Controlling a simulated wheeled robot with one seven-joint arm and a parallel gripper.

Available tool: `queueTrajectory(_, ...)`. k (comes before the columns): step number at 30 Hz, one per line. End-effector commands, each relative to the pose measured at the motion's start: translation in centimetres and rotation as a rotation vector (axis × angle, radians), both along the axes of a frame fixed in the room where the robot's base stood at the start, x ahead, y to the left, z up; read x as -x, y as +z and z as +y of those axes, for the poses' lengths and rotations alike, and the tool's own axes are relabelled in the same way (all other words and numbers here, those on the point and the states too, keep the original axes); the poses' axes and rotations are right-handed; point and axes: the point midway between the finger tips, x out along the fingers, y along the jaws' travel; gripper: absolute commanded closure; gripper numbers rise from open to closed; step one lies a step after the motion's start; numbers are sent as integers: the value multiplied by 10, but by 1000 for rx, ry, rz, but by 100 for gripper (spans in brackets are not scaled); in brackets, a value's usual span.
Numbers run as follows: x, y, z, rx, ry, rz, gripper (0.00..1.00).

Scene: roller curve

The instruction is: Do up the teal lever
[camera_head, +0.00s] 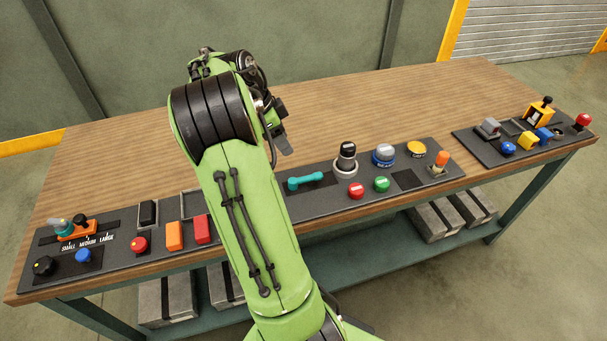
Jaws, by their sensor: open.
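The teal lever (306,181) lies almost flat along a dark slot plate on the long grey panel, just right of my arm. Its rounded end is at the left and its handle extends right. My gripper (282,141) is only partly in view behind my green arm, above the table and up-left of the lever. A dark finger points down; the rest is hidden by the arm. The gripper is open, apart from the lever, with nothing seen in it.
Right of the lever stand a black-and-white knob (345,158), red (356,190) and green (381,184) buttons, and a blue-grey knob (383,155). Orange (174,236) and red (202,229) rockers sit left of my arm. The wooden table (370,110) is clear behind the panels.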

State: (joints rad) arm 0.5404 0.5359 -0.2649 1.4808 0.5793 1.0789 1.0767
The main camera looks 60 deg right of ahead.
Motion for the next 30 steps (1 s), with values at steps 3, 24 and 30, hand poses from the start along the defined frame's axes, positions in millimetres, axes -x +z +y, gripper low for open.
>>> queueTrajectory(3,6,-20,-4,-5,3,2,53)
queueTrajectory(24,41,-143,-40,-4,11,0,53)
queueTrajectory(30,41,-142,-40,-4,11,0,53)
